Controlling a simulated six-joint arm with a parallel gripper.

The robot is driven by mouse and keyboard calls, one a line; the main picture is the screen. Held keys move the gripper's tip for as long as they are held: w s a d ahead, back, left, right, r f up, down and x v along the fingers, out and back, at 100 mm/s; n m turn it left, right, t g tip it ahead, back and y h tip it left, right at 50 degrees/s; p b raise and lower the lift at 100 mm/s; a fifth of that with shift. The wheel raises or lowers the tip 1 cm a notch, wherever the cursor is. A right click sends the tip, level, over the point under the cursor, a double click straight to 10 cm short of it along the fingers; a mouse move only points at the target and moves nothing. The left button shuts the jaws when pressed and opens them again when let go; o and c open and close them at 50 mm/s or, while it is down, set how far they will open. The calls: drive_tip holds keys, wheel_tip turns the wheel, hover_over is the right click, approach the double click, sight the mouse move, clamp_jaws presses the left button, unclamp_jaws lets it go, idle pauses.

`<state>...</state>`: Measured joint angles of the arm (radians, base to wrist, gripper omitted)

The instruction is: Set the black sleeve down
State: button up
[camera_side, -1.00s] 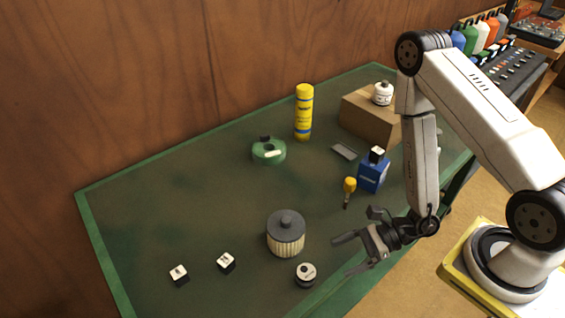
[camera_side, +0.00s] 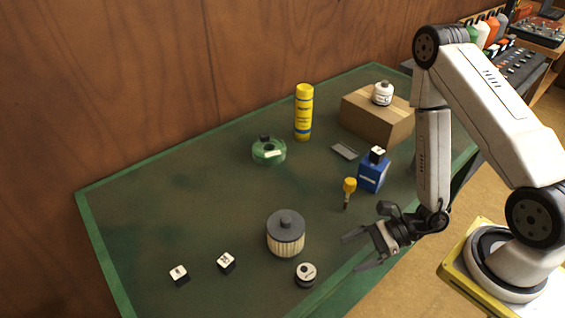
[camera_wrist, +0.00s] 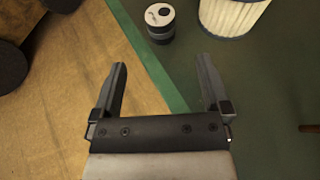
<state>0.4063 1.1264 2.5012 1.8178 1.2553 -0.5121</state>
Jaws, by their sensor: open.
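A short black cylinder with a white top (camera_side: 306,275), which looks like the black sleeve, stands upright on the green table near its front edge. It also shows at the top of the wrist view (camera_wrist: 161,34). My gripper (camera_side: 351,253) is to the right of it, over the table's front edge, apart from it. In the wrist view my gripper (camera_wrist: 161,62) has its two fingers spread wide with nothing between them. The cylinder lies beyond the fingertips, in line with the gap.
A pleated filter with a grey cap (camera_side: 286,234) stands close behind the cylinder. Two black-and-white blocks (camera_side: 226,262) (camera_side: 179,274) lie to the left. A yellow-handled tool (camera_side: 349,190), blue bottle (camera_side: 373,172), green roll (camera_side: 268,151), yellow can (camera_side: 304,113) and cardboard box (camera_side: 370,120) stand farther back.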

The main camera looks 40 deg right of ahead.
drive_tip(key=shift+s+a+r+n+g+y, duration=0.15)
drive_tip(key=shift+a+r+n+g+y, duration=0.15)
drive_tip(key=shift+r+n+g, duration=0.4)
drive_tip(key=s+d+r+n+g+h, duration=0.2)
drive_tip(key=s+r+n+g+h, duration=0.25)
drive_tip(key=n+g, duration=0.6)
drive_tip(key=w+d+r+n+t+h, duration=0.6)
drive_tip(key=w+r+n+t+h, duration=0.2)
drive_tip(key=w+r+n, duration=0.1)
drive_tip(key=shift+w+d+n, duration=0.35)
drive_tip(key=shift+w+n, duration=0.45)
drive_tip(key=shift+n, duration=0.45)
